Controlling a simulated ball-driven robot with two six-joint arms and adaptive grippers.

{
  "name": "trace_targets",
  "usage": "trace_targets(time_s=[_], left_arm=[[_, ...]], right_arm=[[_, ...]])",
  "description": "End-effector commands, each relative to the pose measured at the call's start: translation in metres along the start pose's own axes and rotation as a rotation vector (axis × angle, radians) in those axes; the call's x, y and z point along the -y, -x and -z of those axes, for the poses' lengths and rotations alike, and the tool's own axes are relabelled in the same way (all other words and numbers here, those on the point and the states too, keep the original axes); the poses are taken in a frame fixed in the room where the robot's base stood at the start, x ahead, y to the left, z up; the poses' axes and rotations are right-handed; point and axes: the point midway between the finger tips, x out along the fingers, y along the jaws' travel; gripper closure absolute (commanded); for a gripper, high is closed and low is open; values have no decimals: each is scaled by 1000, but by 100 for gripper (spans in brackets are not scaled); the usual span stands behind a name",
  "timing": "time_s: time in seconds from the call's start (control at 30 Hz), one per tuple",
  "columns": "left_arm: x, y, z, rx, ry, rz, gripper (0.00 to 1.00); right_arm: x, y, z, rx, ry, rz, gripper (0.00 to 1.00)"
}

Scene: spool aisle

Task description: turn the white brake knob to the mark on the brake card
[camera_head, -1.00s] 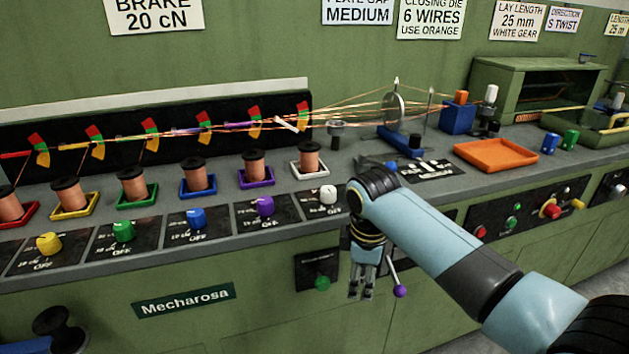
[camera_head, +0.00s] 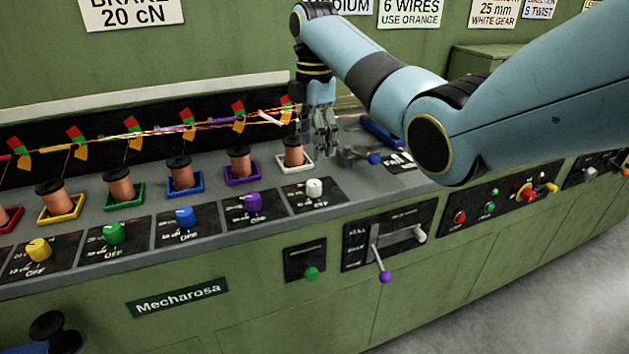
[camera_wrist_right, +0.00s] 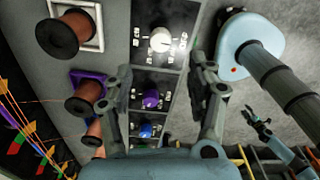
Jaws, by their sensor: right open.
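The white brake knob (camera_head: 314,187) sits on a black dial plate below the white-trimmed spool, and it also shows in the right wrist view (camera_wrist_right: 159,39). Marks surround it, but I cannot read its pointer. The brake card (camera_head: 128,14) on the back wall reads "BRAKE 20 cN". My right gripper (camera_head: 322,142) is above the bench, behind and above the knob in the picture, pointing down and empty. In the right wrist view its open fingers (camera_wrist_right: 164,80) are apart, with the knob ahead of them. My left gripper (camera_wrist_right: 258,125) shows small at the right there; its jaws are unclear.
Purple (camera_head: 253,201), blue (camera_head: 185,217), green and yellow knobs line the front edge to the left. Copper spools (camera_head: 293,152) stand behind them, with wires running above. A lever with a purple ball (camera_head: 385,277) is on the front panel below.

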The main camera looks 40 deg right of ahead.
Motion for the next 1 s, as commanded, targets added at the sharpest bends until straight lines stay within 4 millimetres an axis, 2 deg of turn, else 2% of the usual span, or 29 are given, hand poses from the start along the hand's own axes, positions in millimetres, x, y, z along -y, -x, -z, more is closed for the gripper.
trace_targets(time_s=[0.3, 0.5, 0.67, 0.9, 1.0], left_arm=[[2, -5, -1, 0, -1, 3, 60], [2, -8, -1, 1, -2, 3, 60], [2, -9, -1, 0, -2, 3, 60], [2, -9, -1, 0, -2, 3, 60], [2, -9, -1, 0, -2, 3, 60]], right_arm=[[2, -63, 0, 1, -3, 4, 43], [1, -91, 0, 1, -3, 2, 43], [1, -99, 0, 1, -3, 0, 43], [1, -99, 0, 1, -3, 0, 43], [1, -99, 0, 1, -3, 0, 56]])
